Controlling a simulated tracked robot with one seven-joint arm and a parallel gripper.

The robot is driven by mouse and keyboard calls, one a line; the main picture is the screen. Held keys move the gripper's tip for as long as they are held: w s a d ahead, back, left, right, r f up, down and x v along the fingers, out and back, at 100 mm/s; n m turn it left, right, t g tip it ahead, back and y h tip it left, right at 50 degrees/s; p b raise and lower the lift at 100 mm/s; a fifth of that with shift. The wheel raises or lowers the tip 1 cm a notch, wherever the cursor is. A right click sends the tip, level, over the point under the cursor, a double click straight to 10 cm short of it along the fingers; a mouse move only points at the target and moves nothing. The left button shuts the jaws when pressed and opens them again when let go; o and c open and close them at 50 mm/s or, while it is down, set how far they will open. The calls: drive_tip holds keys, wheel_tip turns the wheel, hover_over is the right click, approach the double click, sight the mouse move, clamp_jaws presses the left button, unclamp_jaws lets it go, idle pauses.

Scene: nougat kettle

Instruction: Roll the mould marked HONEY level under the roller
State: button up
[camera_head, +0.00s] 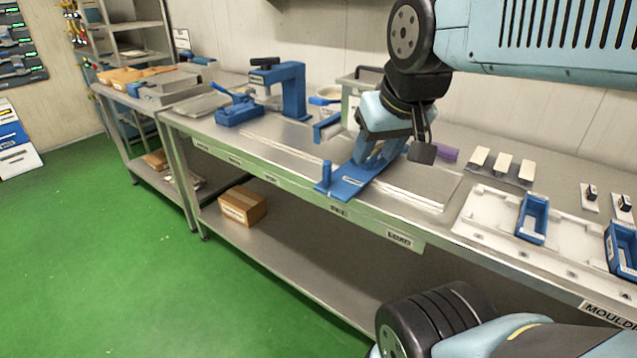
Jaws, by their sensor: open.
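My gripper (402,152) points down over the middle of the bench, open, with one dark fingertip pad in sight. Below and left of it is a blue sled-like piece (345,187) with an upright peg and a small label, by the front edge. I cannot tell whether the gripper touches it. A blue open mould frame (533,217) stands on a white tray at right; another blue frame (622,247) is cut by the right edge. I cannot read HONEY on anything. A blue arched stand (291,90) is farther back; I cannot tell whether it is the roller.
Pale rails (285,146) run along the steel bench. A blue lever device (238,111) stands at left. A purple cylinder (445,154) and pale blocks (503,163) are behind and right. A LOAD label (399,239) marks the front edge. A cardboard box (242,206) sits on the lower shelf.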

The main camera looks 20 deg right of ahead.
idle(0.3)
drive_tip(key=shift+o, duration=1)
drive_tip(key=shift+w, duration=0.3)
drive_tip(key=m+g+h, duration=0.4)
drive_tip(key=m, duration=0.9)
hover_over(328, 171)
drive_tip(key=a, duration=0.4)
wheel_tip(328, 171, down, 8)
drive_tip(key=f, duration=0.1)
drive_tip(key=x, duration=1.3)
drive_tip(key=shift+s+d+f, duration=0.1)
drive_tip(key=shift+d, duration=0.1)
drive_tip(key=shift+c, duration=0.2)
clamp_jaws()
